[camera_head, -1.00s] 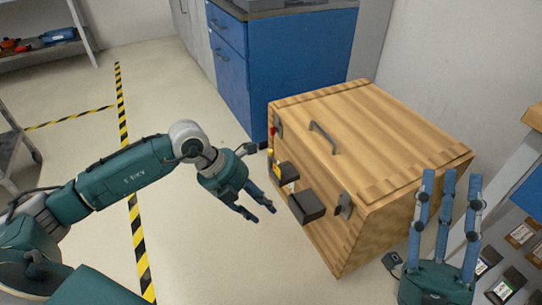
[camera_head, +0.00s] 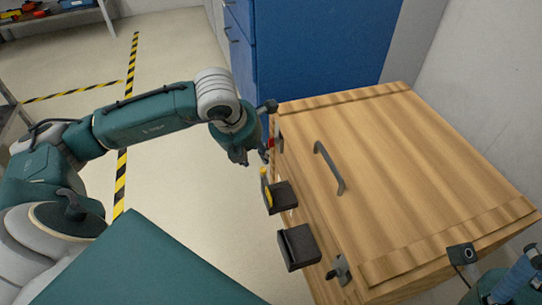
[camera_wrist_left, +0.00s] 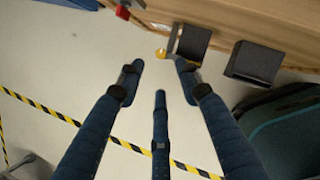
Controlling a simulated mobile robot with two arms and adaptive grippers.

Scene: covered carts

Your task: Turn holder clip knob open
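The wooden cart box (camera_head: 400,180) stands at the right in the head view. On its near side are a metal clip (camera_head: 340,270) at the lower corner and another clip at the far corner, with a small red knob (camera_head: 270,143) beside it. The red knob also shows in the left wrist view (camera_wrist_left: 122,12). A yellow part (camera_head: 265,185) sits by a black block. My left gripper (camera_head: 250,157) hangs beside the far corner, apart from the box; its three fingers are spread and empty in the wrist view (camera_wrist_left: 160,75). My right gripper (camera_head: 520,280) is cut off at the lower right.
Two black blocks (camera_head: 282,197) (camera_head: 299,247) stick out from the box side. A dark handle (camera_head: 329,167) is on its top. A blue cabinet (camera_head: 315,50) stands behind. Open floor with striped tape (camera_head: 123,150) lies to the left.

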